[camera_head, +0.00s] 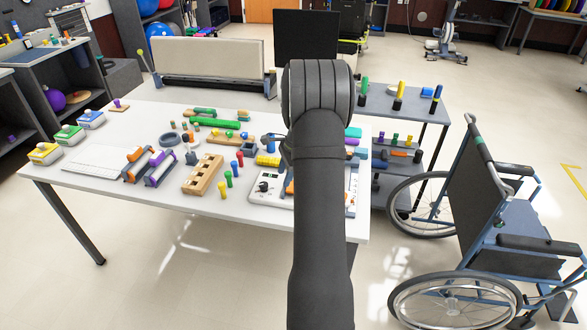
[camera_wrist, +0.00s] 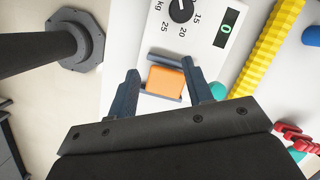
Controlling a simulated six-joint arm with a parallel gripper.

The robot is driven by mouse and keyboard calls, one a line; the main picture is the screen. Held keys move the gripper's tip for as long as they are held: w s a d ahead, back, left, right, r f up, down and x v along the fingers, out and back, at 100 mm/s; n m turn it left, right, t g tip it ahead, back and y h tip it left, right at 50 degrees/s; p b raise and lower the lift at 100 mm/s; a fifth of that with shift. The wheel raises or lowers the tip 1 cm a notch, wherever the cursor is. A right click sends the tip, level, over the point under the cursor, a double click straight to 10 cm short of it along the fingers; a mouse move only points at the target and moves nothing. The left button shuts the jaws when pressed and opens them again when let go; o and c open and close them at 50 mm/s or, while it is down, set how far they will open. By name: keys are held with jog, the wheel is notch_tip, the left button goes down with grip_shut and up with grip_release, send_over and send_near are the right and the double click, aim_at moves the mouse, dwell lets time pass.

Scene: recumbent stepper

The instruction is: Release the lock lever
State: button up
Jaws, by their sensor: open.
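A white panel (camera_wrist: 205,50) in the wrist view carries a black dial (camera_wrist: 181,9) with kg marks and a display reading 0. Below the dial an orange block (camera_wrist: 165,82) sits in a grey bracket (camera_wrist: 168,60); I cannot tell if this is the lock lever. My gripper (camera_wrist: 161,72) is open, its two dark fingers on either side of the orange block, with no clear grip on it. In the head view the panel (camera_head: 262,197) lies on the white table, and a sliver of orange (camera_head: 289,187) shows beside my arm, which hides my gripper.
A yellow ridged bar (camera_wrist: 262,45) lies right of the panel in the wrist view. Several coloured pegs and a wooden peg block (camera_head: 203,175) stand left of the panel on the table (camera_head: 235,208). A wheelchair (camera_head: 490,220) stands at the right.

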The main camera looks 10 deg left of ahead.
jog(key=w+a+r+n+t+h, duration=0.2)
jog(key=r+n+h, duration=0.1)
jog(key=r, duration=0.3)
jog(key=w+a+r+n+t+h, duration=0.2)
jog(key=r+h, duration=0.1)
jog(key=r, duration=0.2)
jog(key=x, duration=1.7)
jog(key=shift+w+d, duration=0.2)
jog(key=shift+d, duration=0.1)
